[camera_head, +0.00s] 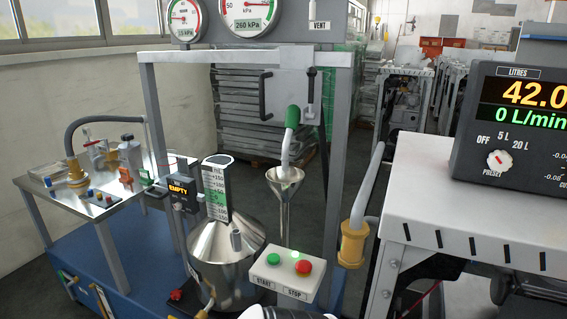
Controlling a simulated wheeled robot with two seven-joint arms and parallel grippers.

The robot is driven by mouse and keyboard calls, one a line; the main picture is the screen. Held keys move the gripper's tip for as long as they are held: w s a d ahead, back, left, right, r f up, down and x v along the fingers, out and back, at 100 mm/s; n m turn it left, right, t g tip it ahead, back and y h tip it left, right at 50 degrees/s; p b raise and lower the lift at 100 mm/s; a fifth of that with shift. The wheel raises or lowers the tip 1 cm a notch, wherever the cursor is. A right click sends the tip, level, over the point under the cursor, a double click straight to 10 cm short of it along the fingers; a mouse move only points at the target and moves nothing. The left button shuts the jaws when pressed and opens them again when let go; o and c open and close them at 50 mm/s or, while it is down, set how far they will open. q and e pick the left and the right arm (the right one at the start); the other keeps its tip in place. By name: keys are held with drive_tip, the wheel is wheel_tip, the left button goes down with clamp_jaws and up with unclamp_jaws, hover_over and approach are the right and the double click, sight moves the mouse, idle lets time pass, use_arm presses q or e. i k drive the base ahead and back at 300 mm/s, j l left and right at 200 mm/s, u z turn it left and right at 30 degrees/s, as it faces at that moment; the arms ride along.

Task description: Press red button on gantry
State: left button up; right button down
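The red button (304,267) is a round knob on the right half of a white control box (286,279), low in the middle of the head view. The word STOP is printed below it. A green button (274,259) sits to its left above the word START. A small green light glows between and behind them. The box is at the front of the grey gantry (335,150), which carries the gauges. Nothing touches or covers the red button. Neither gripper can be made out. A white rounded part at the bottom edge, just below the box, is cut off and unclear.
A steel conical vessel (222,262) with a level scale stands left of the box. A funnel (285,182) hangs behind it. A white table (480,210) with a digital meter (515,125) fills the right side.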

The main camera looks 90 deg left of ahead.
sight(302, 266)
drive_tip(key=u, duration=0.85)
drive_tip(key=k+u, duration=0.1)
drive_tip(key=u, duration=0.35)
drive_tip(key=l+u, duration=0.1)
drive_tip(key=u, duration=1.2)
drive_tip(key=k+j+u, duration=0.1)
drive_tip(key=u, duration=0.35)
